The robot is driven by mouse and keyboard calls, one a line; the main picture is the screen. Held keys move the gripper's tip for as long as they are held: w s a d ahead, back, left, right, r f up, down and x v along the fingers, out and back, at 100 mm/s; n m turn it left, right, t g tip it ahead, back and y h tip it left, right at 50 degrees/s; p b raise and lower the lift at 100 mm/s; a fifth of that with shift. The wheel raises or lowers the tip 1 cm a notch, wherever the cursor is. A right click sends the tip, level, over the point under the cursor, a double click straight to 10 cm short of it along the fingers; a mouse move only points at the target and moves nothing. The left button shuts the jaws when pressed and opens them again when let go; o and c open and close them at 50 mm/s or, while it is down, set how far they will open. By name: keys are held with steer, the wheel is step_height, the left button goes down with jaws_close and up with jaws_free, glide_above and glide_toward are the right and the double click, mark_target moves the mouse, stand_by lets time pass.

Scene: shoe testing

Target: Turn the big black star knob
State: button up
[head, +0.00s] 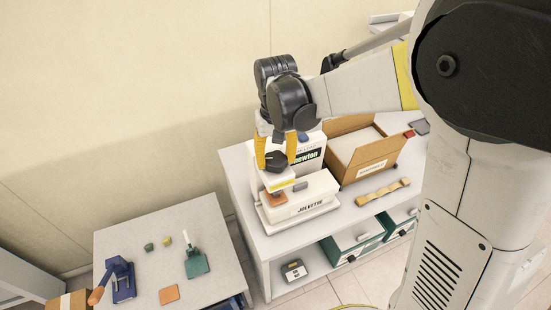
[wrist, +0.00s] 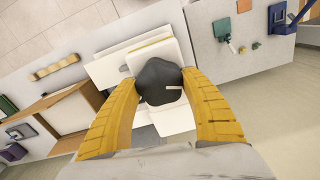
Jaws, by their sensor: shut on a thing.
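The big black star knob (head: 276,160) sits on top of a white testing machine (head: 304,200) on the table. In the wrist view the knob (wrist: 159,82) is dark and lobed, with a small pale mark on its face. My gripper (head: 276,152) comes down from above, with one yellow finger on each side of the knob. In the wrist view my gripper (wrist: 160,88) has its fingertips against the knob's left and right sides, so it is shut on the knob. The fingers hide parts of the knob's sides.
An open cardboard box (head: 366,150) stands right of the machine, with a wooden piece (head: 383,192) in front of it. Green bins (head: 352,246) sit on the lower shelf. A lower table (head: 140,235) at left holds a blue press (head: 121,280) and a green tool (head: 195,262).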

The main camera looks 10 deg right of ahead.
mark_target(275, 157)
stand_by(0.3)
steer(key=o, duration=1.2)
steer(key=shift+c, duration=0.2)
steer(key=shift+r, duration=0.1)
step_height(275, 157, up, 12)
